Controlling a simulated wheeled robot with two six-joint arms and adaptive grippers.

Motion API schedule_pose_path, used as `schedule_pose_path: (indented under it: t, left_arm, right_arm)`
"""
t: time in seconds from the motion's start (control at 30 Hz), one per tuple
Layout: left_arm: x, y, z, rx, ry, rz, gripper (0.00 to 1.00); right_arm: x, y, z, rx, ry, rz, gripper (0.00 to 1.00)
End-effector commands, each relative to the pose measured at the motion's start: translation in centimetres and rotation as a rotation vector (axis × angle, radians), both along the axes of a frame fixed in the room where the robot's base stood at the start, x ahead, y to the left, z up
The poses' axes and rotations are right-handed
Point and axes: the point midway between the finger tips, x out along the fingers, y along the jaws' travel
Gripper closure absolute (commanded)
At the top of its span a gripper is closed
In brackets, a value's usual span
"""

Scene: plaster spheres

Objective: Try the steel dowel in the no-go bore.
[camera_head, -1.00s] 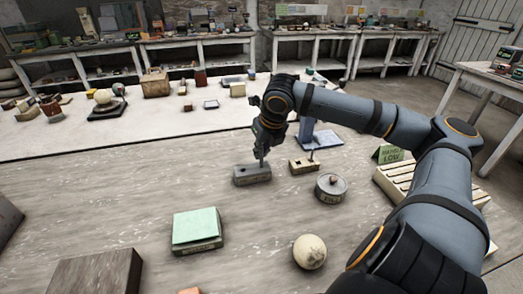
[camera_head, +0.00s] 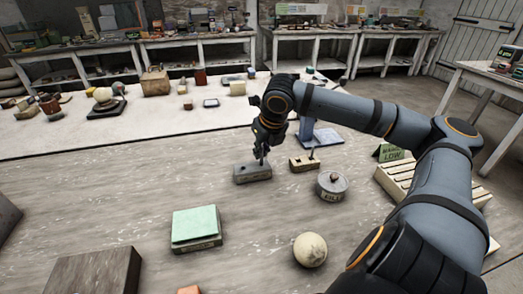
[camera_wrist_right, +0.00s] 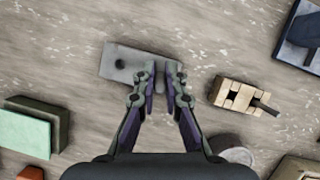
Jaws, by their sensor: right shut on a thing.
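A grey block (camera_head: 253,177) with a dark round bore near its left end lies on the table; the wrist view shows it too (camera_wrist_right: 116,72). My right gripper (camera_head: 262,153) is above the block's right part. It is shut on the steel dowel (camera_head: 262,160), a thin dark pin pointing down at the block's top. In the wrist view the fingertips (camera_wrist_right: 161,75) cover that part of the block, so the dowel and any bore under it are hidden. I cannot tell whether the dowel is inside a bore. My left gripper is not in view.
A tan block (camera_head: 304,164) with a dark pin stands right of the grey block, and a round grey weight (camera_head: 331,187) is nearer. A green-topped box (camera_head: 196,229) and a pale sphere (camera_head: 310,251) lie in front. Bare table lies between them.

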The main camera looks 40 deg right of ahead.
Motion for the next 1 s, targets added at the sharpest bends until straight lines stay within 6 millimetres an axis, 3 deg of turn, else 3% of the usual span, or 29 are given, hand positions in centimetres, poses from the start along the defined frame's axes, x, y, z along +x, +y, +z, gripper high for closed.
schedule_pose_path:
  t: [0.2,1.0]
  left_arm:
    - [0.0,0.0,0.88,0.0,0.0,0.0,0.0]
    - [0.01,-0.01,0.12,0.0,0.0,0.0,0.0]
  right_arm:
    - [0.0,-0.01,0.87,0.0,0.0,0.0,1.0]
    - [0.01,0.0,0.11,0.0,0.0,0.0,1.0]
